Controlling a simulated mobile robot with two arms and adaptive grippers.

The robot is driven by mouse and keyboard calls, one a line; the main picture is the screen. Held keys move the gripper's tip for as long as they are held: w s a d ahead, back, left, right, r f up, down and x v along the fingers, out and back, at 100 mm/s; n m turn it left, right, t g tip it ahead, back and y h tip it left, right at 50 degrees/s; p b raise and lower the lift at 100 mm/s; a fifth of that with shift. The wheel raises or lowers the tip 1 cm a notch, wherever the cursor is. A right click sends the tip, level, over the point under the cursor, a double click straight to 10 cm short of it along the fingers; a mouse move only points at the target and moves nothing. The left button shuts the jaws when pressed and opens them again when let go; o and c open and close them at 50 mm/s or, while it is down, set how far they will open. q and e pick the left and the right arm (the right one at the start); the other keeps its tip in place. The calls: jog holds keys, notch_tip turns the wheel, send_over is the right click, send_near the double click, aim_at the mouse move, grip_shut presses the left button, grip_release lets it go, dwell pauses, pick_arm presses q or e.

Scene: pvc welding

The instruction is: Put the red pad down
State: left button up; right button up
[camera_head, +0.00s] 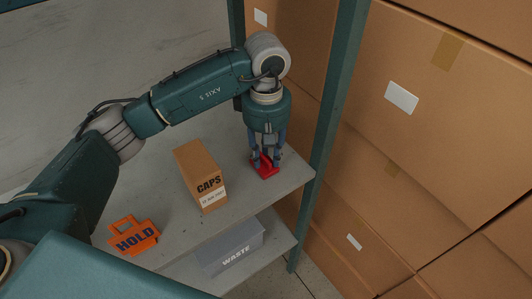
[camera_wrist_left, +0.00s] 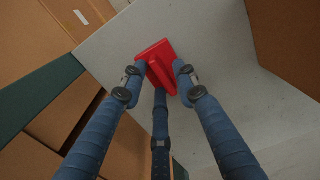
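The red pad (camera_head: 265,170) is at the right front corner of the grey upper shelf, below my left gripper (camera_head: 266,159). In the left wrist view the red pad (camera_wrist_left: 155,51) has a flat plate and a raised red grip. The blue fingers of my left gripper (camera_wrist_left: 160,77) close in around that raised grip from both sides, with a third finger below. The pad is at or just above the shelf surface; I cannot tell if it touches. My right gripper is not in view.
A brown CAPS box (camera_head: 198,170) stands on the upper shelf (camera_head: 232,205), left of the pad. An orange HOLD tag (camera_head: 134,237) lies farther left. A grey WASTE bin (camera_head: 232,250) is below. A green post (camera_head: 334,95) and stacked cartons (camera_head: 440,130) are close on the right.

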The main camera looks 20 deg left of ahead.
pick_arm(q)
jog(key=shift+r+p, duration=0.3)
notch_tip(320, 180, up, 4)
jog(key=shift+f+b, duration=0.1)
jog(key=shift+b, duration=1.1)
notch_tip(320, 180, up, 8)
jog(key=b, duration=0.1)
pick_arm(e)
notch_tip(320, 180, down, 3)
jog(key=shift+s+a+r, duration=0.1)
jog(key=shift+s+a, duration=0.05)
pick_arm(q)
jog(key=shift+s+f, duration=0.1)
